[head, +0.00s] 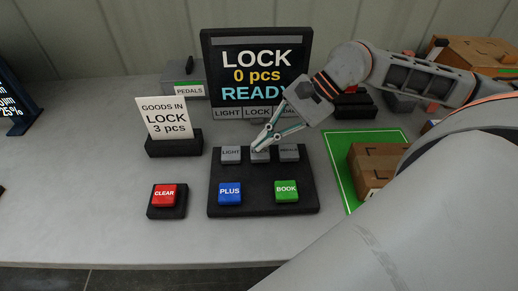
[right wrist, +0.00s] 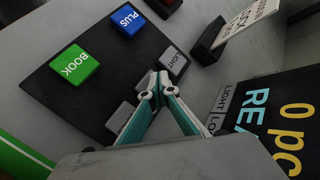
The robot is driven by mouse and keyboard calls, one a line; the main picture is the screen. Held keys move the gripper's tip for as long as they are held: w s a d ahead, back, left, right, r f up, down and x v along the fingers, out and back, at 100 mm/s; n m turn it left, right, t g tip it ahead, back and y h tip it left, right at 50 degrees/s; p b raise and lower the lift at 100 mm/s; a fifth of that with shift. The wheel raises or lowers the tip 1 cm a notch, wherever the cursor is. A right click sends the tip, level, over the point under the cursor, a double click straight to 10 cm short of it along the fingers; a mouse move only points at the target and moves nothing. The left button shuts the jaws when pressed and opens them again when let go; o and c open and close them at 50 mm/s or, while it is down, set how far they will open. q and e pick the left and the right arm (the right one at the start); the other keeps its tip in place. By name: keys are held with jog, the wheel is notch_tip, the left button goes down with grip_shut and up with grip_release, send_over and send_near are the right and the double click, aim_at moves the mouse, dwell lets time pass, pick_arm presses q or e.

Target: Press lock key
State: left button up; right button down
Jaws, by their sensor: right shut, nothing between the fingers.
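The black key pad (head: 263,205) carries a row of three grey keys at the back, with a blue PLUS key (head: 230,192) and a green BOOK key (head: 286,190) in front. The middle grey key (head: 261,156) sits between the LIGHT key (head: 231,154) and the right grey key (head: 289,153); its label is hidden by my fingers. My right gripper (head: 258,146) is shut and empty, pointing down with its fingertips at the middle key. In the right wrist view the fingertips (right wrist: 155,84) cover most of that key; I cannot tell whether they touch it. My left gripper is out of view.
The screen (head: 256,75) reads LOCK, 0 pcs, READY. A card (head: 166,118) reads GOODS IN LOCK 3 pcs. A red CLEAR key (head: 164,195) stands left of the pad. Cardboard boxes (head: 375,165) lie on a green mat at right. The table's left is mostly clear.

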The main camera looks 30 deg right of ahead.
aim_at(263, 152)
jog(key=shift+r+p, duration=0.8)
jog(key=shift+r, duration=2)
jog(key=shift+s, duration=0.1)
